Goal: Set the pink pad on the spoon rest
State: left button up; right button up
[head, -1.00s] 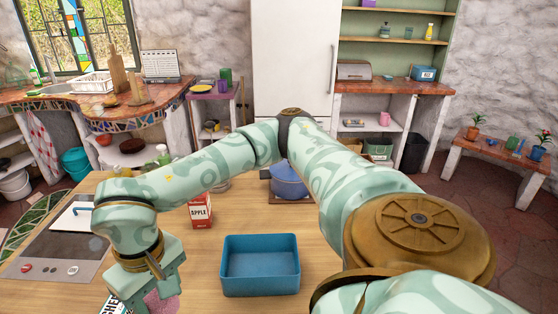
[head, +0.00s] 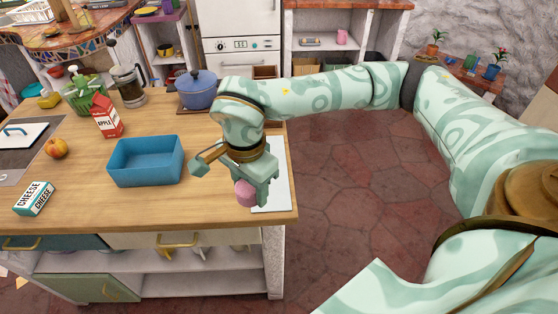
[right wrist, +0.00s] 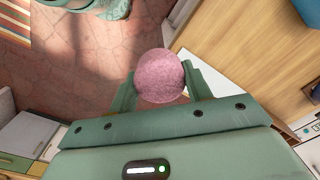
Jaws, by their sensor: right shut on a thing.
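My right gripper (head: 256,194) is shut on the round pink pad (head: 245,193), above the right end of the wooden counter. In the right wrist view the pad (right wrist: 160,76) sits between the two fingers, with floor and counter behind it. A flat white board or sheet (head: 283,190) lies on the counter just behind and to the right of the gripper, partly covered by it. The pad looks held above the counter, apart from the board. I cannot make out a thing that is clearly the spoon rest. My left gripper is out of view.
A blue bin (head: 146,172) stands left of the gripper. A blue pot (head: 196,91) stands behind. Floor (head: 345,190) is open to the right.

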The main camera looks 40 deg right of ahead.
aim_at(237, 189)
jog(key=m, duration=0.4)
jog(key=shift+w+a+f, duration=0.2)
jog(key=shift+w+a, duration=0.1)
jog(key=shift+w, duration=0.05)
jog(key=m, duration=0.2)
jog(key=w+a+m, duration=0.1)
jog(key=m, duration=0.2)
jog(key=f+m, duration=0.1)
jog(key=m, duration=0.1)
jog(key=shift+w+a, duration=0.15)
jog(key=w+d+f+m, duration=0.2)
jog(key=d+f+m, duration=0.1)
jog(key=w+d+f+m, duration=0.2)
jog(key=d+f+m, duration=0.1)
jog(key=d, duration=0.1)
jog(key=w+d+f+m, duration=0.1)
jog(key=d+f+m, duration=0.2)
jog(key=d+f, duration=0.1)
jog(key=shift+w, duration=0.4)
jog(key=shift+d+f, duration=0.25)
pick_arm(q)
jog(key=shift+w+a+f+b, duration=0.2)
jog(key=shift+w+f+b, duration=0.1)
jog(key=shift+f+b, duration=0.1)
pick_arm(e)
jog(key=shift+w+d+f, duration=0.15)
jog(key=shift+f, duration=1.55)
